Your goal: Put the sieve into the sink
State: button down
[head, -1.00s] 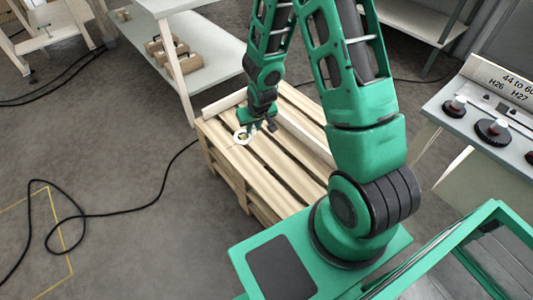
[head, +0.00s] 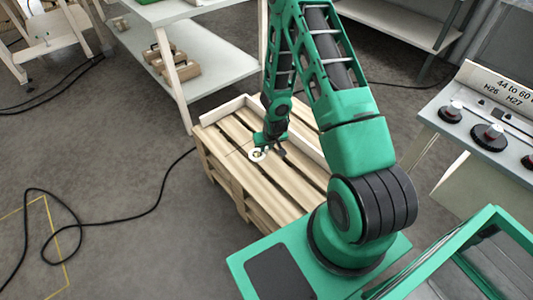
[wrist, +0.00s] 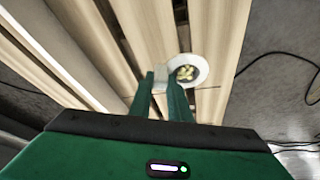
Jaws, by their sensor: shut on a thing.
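My gripper (head: 271,147) is low over the wooden pallet. In the wrist view its two green fingers (wrist: 160,82) are shut on a small pale grip part at the edge of a round white-rimmed thing, which looks like the sieve (wrist: 203,68). Its middle is dark with several yellowish pieces in it. In the head view the sieve (head: 256,155) shows as a small white ring at the fingertips, over the pallet slats. I cannot tell whether it touches the slats. I see no clear sink in either view.
The slatted wooden pallet (head: 238,170) has a raised board along its back. A white table with a lower shelf (head: 210,75) stands behind it. A control panel with knobs (head: 490,135) is at right. A black cable (head: 120,212) lies on the open floor at left.

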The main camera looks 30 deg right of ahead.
jog(key=shift+w+d+f, duration=0.15)
jog(key=shift+d+f, duration=0.1)
jog(key=shift+f, duration=0.6)
jog(key=shift+w+d+f, duration=0.15)
jog(key=shift+d+f, duration=0.1)
jog(key=shift+f, duration=0.6)
jog(key=shift+w+d+f, duration=0.15)
jog(key=shift+d+f, duration=0.1)
jog(key=shift+f, duration=0.6)
jog(key=c, duration=1.7)
grip_release()
jog(key=shift+o, duration=0.2)
jog(key=v, duration=1.2)
